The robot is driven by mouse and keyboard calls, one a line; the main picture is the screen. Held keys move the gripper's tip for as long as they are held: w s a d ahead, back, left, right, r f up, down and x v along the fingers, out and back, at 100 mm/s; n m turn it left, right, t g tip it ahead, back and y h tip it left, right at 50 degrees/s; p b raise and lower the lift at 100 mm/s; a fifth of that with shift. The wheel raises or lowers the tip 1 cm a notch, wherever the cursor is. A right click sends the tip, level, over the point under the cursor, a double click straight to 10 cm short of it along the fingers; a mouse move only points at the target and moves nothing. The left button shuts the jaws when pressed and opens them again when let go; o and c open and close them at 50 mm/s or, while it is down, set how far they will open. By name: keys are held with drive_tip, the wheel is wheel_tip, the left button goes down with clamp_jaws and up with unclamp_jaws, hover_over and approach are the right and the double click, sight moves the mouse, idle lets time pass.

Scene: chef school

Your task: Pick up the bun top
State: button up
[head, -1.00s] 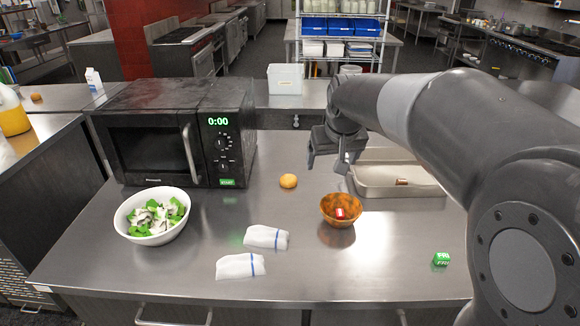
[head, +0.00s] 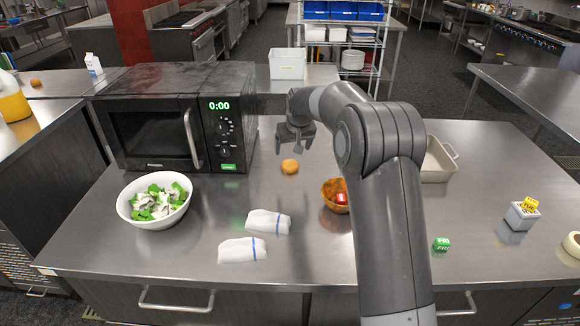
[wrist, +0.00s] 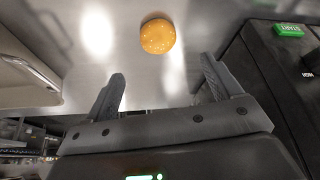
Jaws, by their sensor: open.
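The bun top (head: 290,166) is a small round golden piece on the steel counter, just right of the microwave. In the wrist view the bun top (wrist: 158,36) shows sesame specks and lies beyond the fingertips, roughly centred between them. My gripper (head: 294,146) hangs over the counter close to the bun top, pointing down, apart from it. In the wrist view my gripper (wrist: 162,84) has its two fingers spread wide with nothing between them.
A black microwave (head: 150,120) stands at left. The counter around the bun top is clear.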

sight(291, 163)
drive_tip(key=x, duration=1)
drive_tip(key=shift+s+d+f, duration=0.1)
drive_tip(key=shift+s+d, duration=0.1)
drive_tip(key=shift+s, duration=0.05)
drive_tip(key=c, duration=1.1)
